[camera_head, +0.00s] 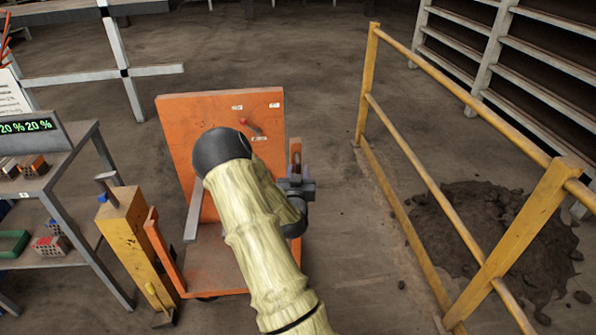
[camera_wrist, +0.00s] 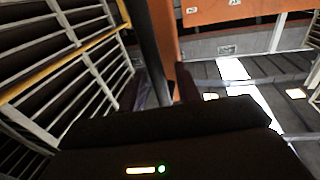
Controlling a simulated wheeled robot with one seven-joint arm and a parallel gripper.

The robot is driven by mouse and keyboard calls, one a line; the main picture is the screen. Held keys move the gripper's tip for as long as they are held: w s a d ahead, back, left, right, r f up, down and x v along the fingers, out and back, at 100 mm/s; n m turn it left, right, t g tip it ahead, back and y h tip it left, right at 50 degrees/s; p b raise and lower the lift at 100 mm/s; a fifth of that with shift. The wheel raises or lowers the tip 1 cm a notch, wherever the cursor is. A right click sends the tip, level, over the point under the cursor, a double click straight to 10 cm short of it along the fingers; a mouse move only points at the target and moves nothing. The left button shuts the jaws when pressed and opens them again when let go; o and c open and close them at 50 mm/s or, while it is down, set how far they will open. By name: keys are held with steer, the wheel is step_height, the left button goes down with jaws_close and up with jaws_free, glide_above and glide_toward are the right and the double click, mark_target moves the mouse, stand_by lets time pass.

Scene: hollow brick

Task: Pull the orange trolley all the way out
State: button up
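My gripper (camera_head: 295,175) is at the right edge of the panel, partly hidden behind my sleeved arm. In the wrist view, the dark fingers of my gripper (camera_wrist: 170,88) show beside an upright orange part of the trolley. I cannot tell whether they touch or grip it.
A yellow railing (camera_head: 405,135) runs along the right, with a dark dirt heap (camera_head: 495,235) beyond it. A yellow post (camera_head: 130,230) stands close to the trolley's left side. A grey shelf table (camera_head: 70,165) with a display is at far left. Open floor lies between trolley and railing.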

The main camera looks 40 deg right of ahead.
jaws_close()
steer(key=shift+w+d, duration=0.1)
steer(key=shift+d, duration=0.05)
